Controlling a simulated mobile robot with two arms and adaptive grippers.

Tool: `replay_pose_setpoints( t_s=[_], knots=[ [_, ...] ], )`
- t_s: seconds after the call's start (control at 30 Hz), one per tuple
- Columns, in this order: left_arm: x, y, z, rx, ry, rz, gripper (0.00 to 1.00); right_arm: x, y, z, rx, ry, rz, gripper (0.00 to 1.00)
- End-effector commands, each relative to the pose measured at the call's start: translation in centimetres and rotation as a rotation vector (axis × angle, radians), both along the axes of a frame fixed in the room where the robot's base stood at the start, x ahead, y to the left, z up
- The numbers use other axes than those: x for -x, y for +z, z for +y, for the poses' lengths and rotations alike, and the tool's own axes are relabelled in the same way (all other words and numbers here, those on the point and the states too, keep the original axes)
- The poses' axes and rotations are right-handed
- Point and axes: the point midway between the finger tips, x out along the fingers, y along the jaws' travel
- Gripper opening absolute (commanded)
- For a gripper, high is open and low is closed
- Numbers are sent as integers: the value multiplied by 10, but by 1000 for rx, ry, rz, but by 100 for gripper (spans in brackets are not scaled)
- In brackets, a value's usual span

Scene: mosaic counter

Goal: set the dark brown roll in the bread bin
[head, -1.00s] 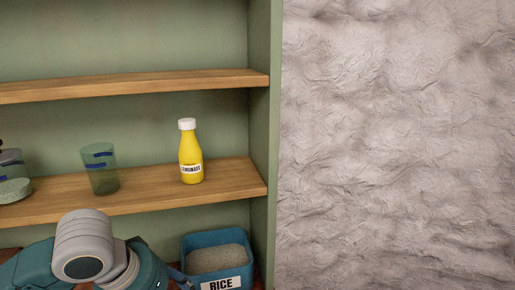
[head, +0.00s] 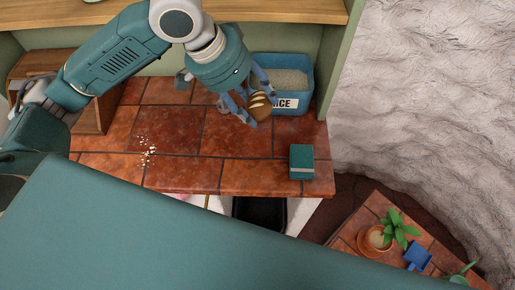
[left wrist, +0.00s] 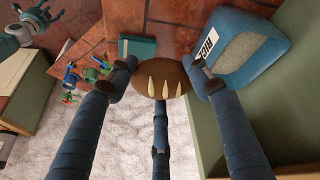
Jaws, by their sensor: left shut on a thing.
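The dark brown roll (head: 261,106), with pale slashes on its crust, is held between the fingers of my left gripper (head: 257,108), above the tiled counter and in front of the rice box. In the left wrist view the roll (left wrist: 160,82) sits between the fingertips, which press on its two sides. A brown wooden box (head: 40,62), which looks like the bread bin, stands at the counter's back left. My left arm covers much of it, so its opening is hidden.
The blue rice box (head: 301,72) stands at the back right; a teal box (head: 302,160) is near the counter's right front. White crumbs (head: 147,150) lie on the counter's left. The middle tiles are clear.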

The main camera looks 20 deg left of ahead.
Motion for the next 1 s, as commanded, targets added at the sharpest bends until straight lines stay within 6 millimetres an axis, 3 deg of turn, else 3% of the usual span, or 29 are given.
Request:
replay_pose_setpoints(
  t_s=[0.27, 0.37, 0.8, 1.0],
  knots=[
    [0, -3, 0, 1, 0, 2, 24, 0, -1, -3, 3, 1, -1, 58],
    [1, -16, 0, -1, 2, 7, 24, 0, 0, -3, 3, 1, -1, 58],
    [2, -127, 1, -1, 2, 7, 24, -1, 15, -3, 3, 0, -1, 58],
    [0, -155, 0, 0, 2, 1, 24, -1, 18, -3, 3, -1, -1, 58]
  ],
)
